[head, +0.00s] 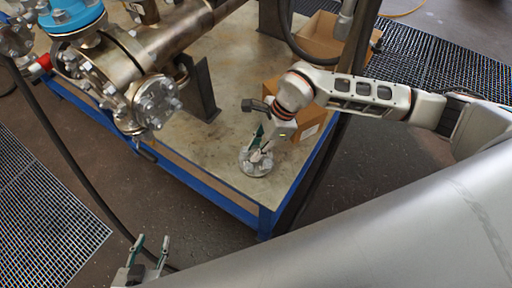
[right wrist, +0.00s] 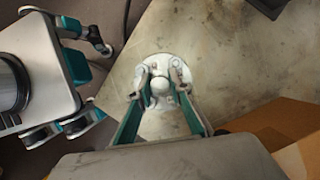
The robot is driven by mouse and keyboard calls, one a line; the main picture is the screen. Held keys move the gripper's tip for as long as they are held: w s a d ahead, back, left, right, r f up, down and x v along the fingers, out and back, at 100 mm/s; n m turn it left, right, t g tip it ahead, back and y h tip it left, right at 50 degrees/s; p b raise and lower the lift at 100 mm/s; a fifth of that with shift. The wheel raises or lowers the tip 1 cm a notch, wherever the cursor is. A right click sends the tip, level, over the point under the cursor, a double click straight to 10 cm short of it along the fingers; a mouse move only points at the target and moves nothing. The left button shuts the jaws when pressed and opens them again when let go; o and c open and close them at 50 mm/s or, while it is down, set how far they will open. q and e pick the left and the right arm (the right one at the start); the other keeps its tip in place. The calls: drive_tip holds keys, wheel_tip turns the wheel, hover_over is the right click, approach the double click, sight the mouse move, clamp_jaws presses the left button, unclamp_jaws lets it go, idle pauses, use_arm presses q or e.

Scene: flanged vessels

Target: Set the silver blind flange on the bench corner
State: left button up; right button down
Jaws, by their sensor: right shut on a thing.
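The silver blind flange (head: 247,168) is a round metal disc with bolt holes and a raised knob. In the head view it is over the near corner of the bench (head: 222,182), inside the blue edge. My right gripper (head: 258,150) comes down from above and is shut on its knob. The right wrist view shows the flange (right wrist: 161,62) with the knob between the fingertips (right wrist: 159,86). I cannot tell whether its underside touches the bench top. My left gripper (head: 151,245) is open and empty, low in the head view, off the bench.
A flanged metal vessel (head: 155,45) with bolted ends stands on the bench at upper left. Cardboard boxes (head: 318,38) are behind my right gripper. A dark hose (head: 75,165) runs down in front of the bench at left. The bench top left of the flange is clear.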

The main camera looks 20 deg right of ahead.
drive_tip(key=shift+w+f, duration=0.1)
drive_tip(key=shift+f, duration=0.2)
drive_tip(key=c, duration=1.8)
unclamp_jaws()
drive_tip(key=shift+o, duration=0.2)
drive_tip(key=o, duration=0.5)
drive_tip(key=shift+f, duration=0.15)
